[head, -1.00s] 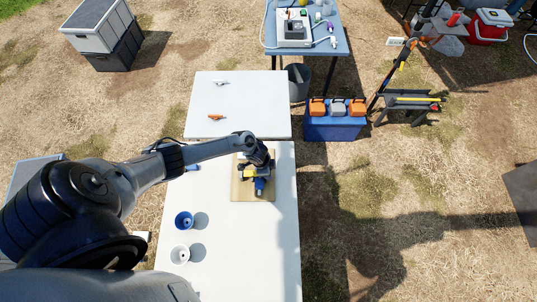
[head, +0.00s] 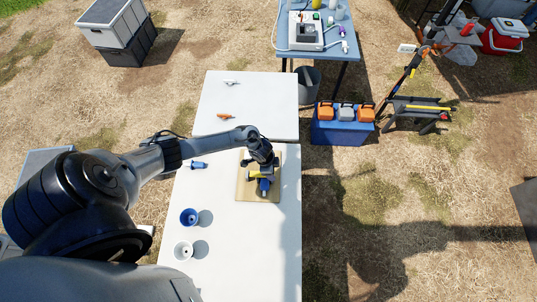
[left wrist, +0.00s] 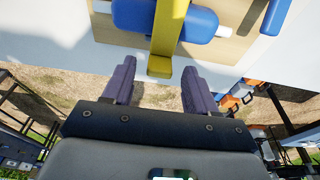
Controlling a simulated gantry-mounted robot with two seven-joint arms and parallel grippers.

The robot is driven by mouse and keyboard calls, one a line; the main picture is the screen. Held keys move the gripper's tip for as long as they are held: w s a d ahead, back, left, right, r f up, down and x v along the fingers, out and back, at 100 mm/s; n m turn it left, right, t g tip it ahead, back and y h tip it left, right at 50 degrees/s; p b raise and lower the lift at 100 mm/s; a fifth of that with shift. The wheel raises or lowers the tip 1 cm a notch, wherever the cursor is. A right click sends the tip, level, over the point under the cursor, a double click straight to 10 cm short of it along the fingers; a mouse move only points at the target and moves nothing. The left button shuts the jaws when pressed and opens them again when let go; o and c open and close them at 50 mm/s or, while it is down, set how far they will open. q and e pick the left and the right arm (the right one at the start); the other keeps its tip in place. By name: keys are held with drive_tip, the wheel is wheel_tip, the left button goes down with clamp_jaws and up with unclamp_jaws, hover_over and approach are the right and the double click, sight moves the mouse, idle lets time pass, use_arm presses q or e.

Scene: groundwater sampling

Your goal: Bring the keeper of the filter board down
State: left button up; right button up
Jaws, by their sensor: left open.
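The filter board (head: 243,196) is a light wooden plate lying on the white table. It carries a blue filter part (head: 264,186) and a yellow bar, which looks like the keeper (head: 252,176). In the left wrist view the yellow keeper (left wrist: 166,35) crosses over the blue body (left wrist: 133,16), its end pointing toward my gripper. My left gripper (left wrist: 158,66) is open, with the keeper's end between its fingertips and a gap visible on each side. In the head view my left wrist hides part of the board. My right gripper is not in view.
A blue cup (head: 189,217), a white cup (head: 183,251) and a blue fitting (head: 197,165) stand or lie left of the board on the table (head: 240,265). An orange item (head: 226,115) lies farther back. The table's front middle is clear.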

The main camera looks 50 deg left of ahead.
use_arm(q)
drive_tip(key=v, duration=0.7)
drive_tip(key=shift+p, duration=0.45)
drive_tip(key=shift+s, duration=0.1)
